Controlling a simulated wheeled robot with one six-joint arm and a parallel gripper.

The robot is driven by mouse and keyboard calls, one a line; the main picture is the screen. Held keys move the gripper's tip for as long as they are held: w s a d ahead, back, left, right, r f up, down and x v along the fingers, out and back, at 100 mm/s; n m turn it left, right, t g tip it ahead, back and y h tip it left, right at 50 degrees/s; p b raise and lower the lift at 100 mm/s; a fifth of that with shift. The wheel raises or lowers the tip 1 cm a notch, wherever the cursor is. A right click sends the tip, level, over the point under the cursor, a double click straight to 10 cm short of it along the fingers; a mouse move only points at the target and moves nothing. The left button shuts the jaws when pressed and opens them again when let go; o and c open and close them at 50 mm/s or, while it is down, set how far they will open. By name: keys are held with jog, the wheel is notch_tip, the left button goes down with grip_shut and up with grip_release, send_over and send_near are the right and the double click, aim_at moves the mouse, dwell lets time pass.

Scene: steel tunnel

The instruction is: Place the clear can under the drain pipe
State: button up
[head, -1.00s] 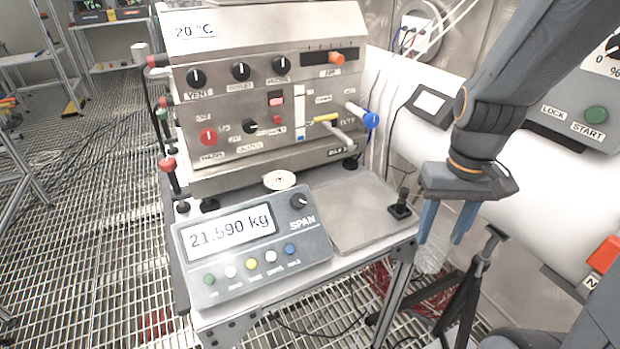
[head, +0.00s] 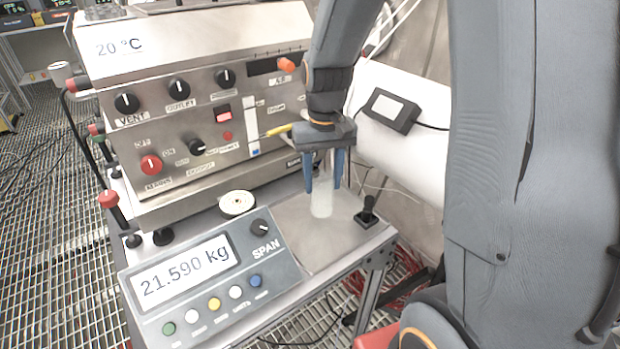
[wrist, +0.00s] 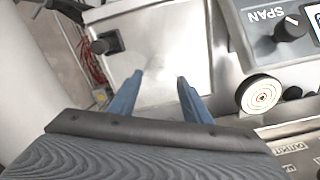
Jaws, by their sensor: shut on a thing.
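The clear can (head: 322,203) is a pale, see-through cylinder between the blue fingers of my gripper (head: 323,187). My gripper is shut on it, pointing down, and holds it upright over the scale's steel plate (head: 296,236). I cannot tell whether the can's base touches the plate. In the wrist view the fingers of my gripper (wrist: 160,78) frame the plate (wrist: 165,40); the can is barely visible there. The drain pipe on the machine front is hidden behind my gripper and arm; only a yellow handle (head: 278,130) shows to the left.
The steel machine (head: 200,130) with knobs stands behind the plate. The scale display (head: 190,270) reads 21.590 kg at front left. A black knob (head: 367,212) stands at the plate's right edge.

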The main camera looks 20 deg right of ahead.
jog(key=w+a+f+p, duration=0.2)
jog(key=w+f, duration=0.1)
jog(key=w, duration=0.1)
jog(key=shift+w+f, duration=0.25)
jog(key=shift+w, duration=0.05)
jog(key=shift+f, duration=0.15)
jog(key=o, duration=1.4)
jog(key=shift+c, duration=0.2)
notch_tip(320, 180, up, 12)
jog(key=shift+f+b, duration=0.1)
jog(key=shift+b, duration=1.15)
jog(key=shift+s, duration=0.25)
jog(key=s+f, duration=0.4)
jog(key=s, duration=0.4)
jog(key=s+f, duration=0.4)
jog(key=s, duration=0.4)
jog(key=shift+s+f+n+t, duration=0.2)
jog(key=shift+s+n+t, duration=0.2)
